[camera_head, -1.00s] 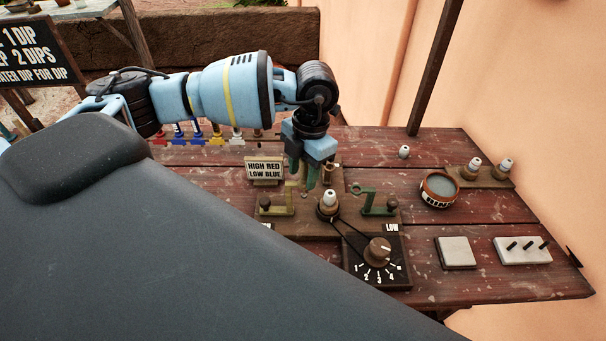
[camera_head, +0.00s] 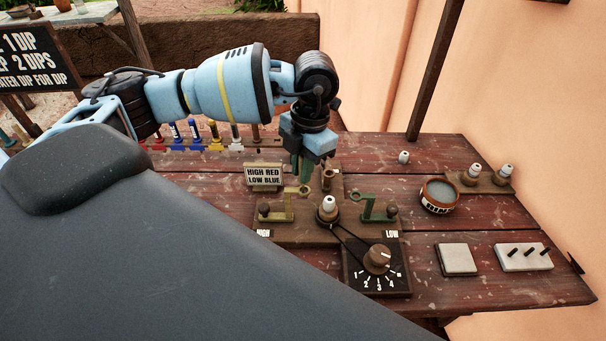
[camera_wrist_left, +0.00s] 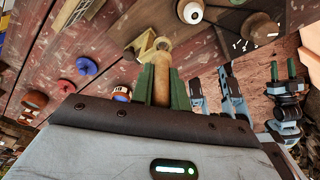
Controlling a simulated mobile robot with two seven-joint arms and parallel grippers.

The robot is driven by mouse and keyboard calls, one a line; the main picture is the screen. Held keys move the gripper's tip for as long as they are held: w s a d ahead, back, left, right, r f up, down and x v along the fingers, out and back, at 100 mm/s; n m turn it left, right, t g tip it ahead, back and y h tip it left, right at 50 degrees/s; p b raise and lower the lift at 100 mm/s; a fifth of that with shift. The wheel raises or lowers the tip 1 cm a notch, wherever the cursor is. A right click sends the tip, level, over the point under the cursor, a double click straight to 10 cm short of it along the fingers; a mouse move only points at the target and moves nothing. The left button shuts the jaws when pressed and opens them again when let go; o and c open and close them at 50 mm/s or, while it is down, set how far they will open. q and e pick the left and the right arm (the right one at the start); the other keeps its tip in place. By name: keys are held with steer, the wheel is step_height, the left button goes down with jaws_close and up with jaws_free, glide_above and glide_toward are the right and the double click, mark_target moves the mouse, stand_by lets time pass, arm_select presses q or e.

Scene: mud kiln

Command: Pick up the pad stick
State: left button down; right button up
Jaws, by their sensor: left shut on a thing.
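My left gripper (camera_head: 302,168) hangs over the wooden bench, just behind the yellow lever and beside the lettered sign. In the left wrist view its green fingers (camera_wrist_left: 162,88) are shut on the pad stick (camera_wrist_left: 160,62), a pale wooden rod with a rounded end. The rod's lower part is hidden by the gripper body. In the head view the fingers mostly hide the held stick. My right gripper (camera_wrist_left: 283,70) shows only at the right of the left wrist view, with its green fingers apart and nothing visible between them.
Close by are the sign (camera_head: 264,176), the yellow lever (camera_head: 280,213), the green lever (camera_head: 377,209), a white insulator (camera_head: 329,204) and a brown upright cylinder (camera_head: 328,179). A dial (camera_head: 377,260) stands in front. A round tin (camera_head: 439,195) is right.

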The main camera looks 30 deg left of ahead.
arm_select(q)
step_height(320, 180, up, 7)
steer(key=shift+r, duration=0.1)
stand_by(0.4)
stand_by(0.3)
